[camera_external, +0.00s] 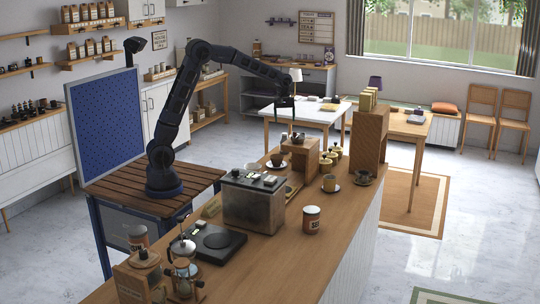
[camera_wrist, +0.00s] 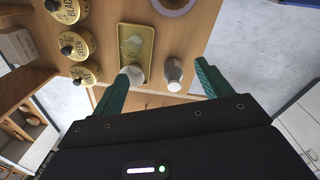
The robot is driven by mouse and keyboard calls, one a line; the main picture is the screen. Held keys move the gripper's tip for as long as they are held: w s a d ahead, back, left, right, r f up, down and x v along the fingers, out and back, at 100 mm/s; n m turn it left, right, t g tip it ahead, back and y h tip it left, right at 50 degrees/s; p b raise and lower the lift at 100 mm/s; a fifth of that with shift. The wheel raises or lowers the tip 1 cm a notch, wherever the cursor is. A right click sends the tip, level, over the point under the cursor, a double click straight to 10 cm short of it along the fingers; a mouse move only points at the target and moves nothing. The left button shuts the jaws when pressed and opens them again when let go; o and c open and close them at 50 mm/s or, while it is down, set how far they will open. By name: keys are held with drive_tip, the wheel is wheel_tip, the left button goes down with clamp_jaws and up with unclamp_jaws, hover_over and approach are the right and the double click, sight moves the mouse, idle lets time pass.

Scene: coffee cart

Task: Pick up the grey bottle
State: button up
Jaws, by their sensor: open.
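A small grey bottle (camera_wrist: 173,76) with a pale neck stands on the wooden counter in the wrist view, between the lines of my fingers. A whitish rounded bottle or jar (camera_wrist: 133,75) stands left of it, at the near end of a yellow tray (camera_wrist: 148,63). My gripper (camera_wrist: 162,69) is open and empty, its green fingers on either side of both items and apart from them. In the external view my gripper (camera_external: 287,118) hangs over the far part of the counter; I cannot make out the bottle there.
Several yellow canisters (camera_wrist: 80,45) line the left of the wrist view. In the external view, a wooden stand (camera_external: 301,160), a tall wooden box (camera_external: 369,138) and a metal machine (camera_external: 254,203) crowd the counter (camera_external: 310,265). Its near right part is mostly clear.

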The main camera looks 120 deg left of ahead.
sight(285, 138)
drive_tip(key=s+a+f+n, duration=0.1)
drive_tip(key=a+f, duration=0.1)
drive_tip(key=a, duration=0.1)
drive_tip(key=s+a+f+n, duration=0.1)
drive_tip(key=s+a+f, duration=0.1)
drive_tip(key=a, duration=0.2)
drive_tip(key=s+a+f+n, duration=0.1)
drive_tip(key=a+f, duration=0.1)
drive_tip(key=a, duration=0.1)
drive_tip(key=shift+s+a+f, duration=0.15)
drive_tip(key=shift+a+f, duration=0.1)
drive_tip(key=shift+a, duration=0.05)
drive_tip(key=shift+a+f, duration=0.1)
drive_tip(key=shift+f, duration=0.1)
drive_tip(key=f, duration=1)
drive_tip(key=shift+s+a+f, duration=0.1)
drive_tip(key=shift+s+f, duration=0.1)
drive_tip(key=shift+f, duration=0.05)
drive_tip(key=c, duration=1.3)
